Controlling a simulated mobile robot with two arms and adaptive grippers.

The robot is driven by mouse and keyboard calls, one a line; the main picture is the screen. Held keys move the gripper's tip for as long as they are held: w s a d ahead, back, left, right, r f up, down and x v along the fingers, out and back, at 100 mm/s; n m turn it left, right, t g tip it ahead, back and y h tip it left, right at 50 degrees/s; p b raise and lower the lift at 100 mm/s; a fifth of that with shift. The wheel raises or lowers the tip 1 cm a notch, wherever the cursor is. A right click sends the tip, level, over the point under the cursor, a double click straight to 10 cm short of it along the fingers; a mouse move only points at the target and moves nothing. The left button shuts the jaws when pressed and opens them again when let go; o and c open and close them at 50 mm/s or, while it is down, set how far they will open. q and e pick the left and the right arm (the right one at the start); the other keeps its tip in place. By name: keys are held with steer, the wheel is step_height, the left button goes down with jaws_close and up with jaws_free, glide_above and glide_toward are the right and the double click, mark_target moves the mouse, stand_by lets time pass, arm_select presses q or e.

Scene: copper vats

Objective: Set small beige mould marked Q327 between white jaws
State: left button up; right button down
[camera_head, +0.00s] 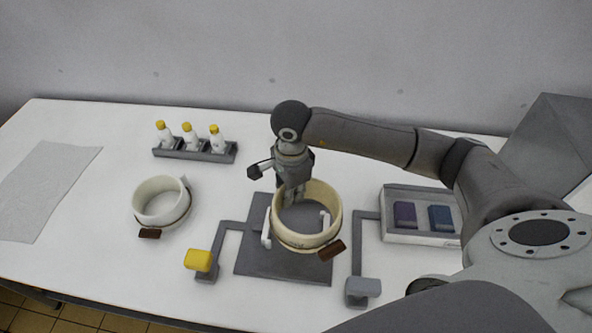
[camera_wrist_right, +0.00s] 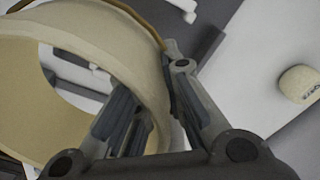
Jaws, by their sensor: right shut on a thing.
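A beige ring-shaped mould (camera_head: 306,238) with a brown tab is over the dark grey plate. My right gripper (camera_head: 294,197) is shut on its back-left wall; the held wall also shows in the right wrist view (camera_wrist_right: 110,50). Any mark on it is too small to read. One white jaw (camera_head: 266,229) stands just left of the mould. The other white jaw (camera_head: 325,221) shows through the mould's opening, so the mould appears above the jaws and offset to the right. A paler ring mould (camera_head: 160,220) with a brown tab stands to the left. My left gripper is out of view.
A rack (camera_head: 195,153) of yellow-capped bottles stands at the back left. A yellow block (camera_head: 198,260) and a grey block (camera_head: 363,287) sit on brackets beside the plate (camera_head: 285,267). A tray (camera_head: 420,239) with two dark blocks is at right. A grey sheet (camera_head: 40,190) lies far left.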

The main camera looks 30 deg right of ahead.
arm_select(q)
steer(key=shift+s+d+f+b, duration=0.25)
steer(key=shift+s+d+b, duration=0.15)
steer(key=shift+b, duration=0.25)
arm_select(e)
steer(key=shift+w+d+f+m, duration=0.5)
steer(key=shift+f+m, duration=0.55)
steer(key=shift+m, duration=0.5)
steer(key=shift+w+d+f+m, duration=0.55)
steer(key=shift+f+m, duration=0.45)
steer(key=shift+m, duration=0.5)
steer(key=shift+w+d+f+m, duration=0.5)
steer(key=shift+f+m, duration=0.55)
steer(key=shift+m, duration=0.5)
steer(key=shift+s, duration=0.1)
